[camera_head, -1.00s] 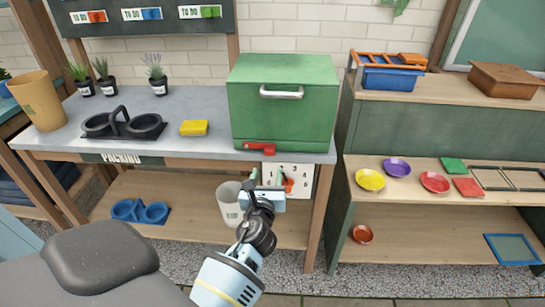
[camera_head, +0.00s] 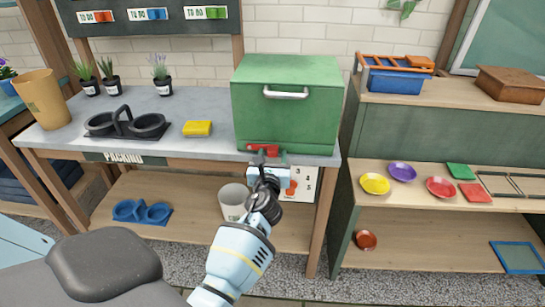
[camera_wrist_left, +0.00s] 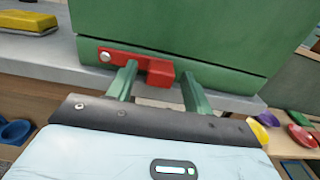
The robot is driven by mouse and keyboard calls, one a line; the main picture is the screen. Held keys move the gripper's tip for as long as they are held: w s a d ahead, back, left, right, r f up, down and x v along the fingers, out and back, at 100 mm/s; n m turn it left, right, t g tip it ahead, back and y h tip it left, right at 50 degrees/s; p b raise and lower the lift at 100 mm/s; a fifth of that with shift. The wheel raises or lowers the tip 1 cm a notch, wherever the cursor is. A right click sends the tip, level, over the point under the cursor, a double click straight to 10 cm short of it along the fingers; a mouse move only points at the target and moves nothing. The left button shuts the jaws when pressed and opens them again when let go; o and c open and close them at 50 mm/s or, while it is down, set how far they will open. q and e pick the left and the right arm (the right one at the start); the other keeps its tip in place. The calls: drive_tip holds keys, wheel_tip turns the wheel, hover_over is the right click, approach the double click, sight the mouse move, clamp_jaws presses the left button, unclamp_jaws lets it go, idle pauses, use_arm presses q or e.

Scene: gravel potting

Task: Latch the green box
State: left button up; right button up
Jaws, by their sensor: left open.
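The green box (camera_head: 288,104) stands on the grey bench top at its right end. Its lid is down and a white handle (camera_head: 285,94) is on its front. A red latch (camera_head: 263,150) sits low on the front; in the left wrist view the latch (camera_wrist_left: 140,66) lies sideways from a pivot screw at its left end. My left gripper (camera_head: 267,164) is just in front of the latch. Its two green fingers (camera_wrist_left: 158,85) are open, with the latch's thick right end between their tips, nearer the left finger. I cannot tell if they touch it. My right gripper is not in view.
The bench's front edge (camera_head: 200,156) runs just under the box. A yellow sponge (camera_head: 197,128) and a black double-cup holder (camera_head: 126,124) are to the left. A white pot (camera_head: 233,202) is on the shelf below. Shelves with coloured saucers stand to the right.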

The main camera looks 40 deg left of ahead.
use_arm(q)
drive_tip(key=shift+w+a, duration=0.1)
drive_tip(key=shift+w, duration=0.1)
clamp_jaws()
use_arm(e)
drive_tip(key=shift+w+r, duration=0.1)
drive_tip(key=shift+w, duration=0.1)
use_arm(q)
drive_tip(key=shift+a, duration=0.1)
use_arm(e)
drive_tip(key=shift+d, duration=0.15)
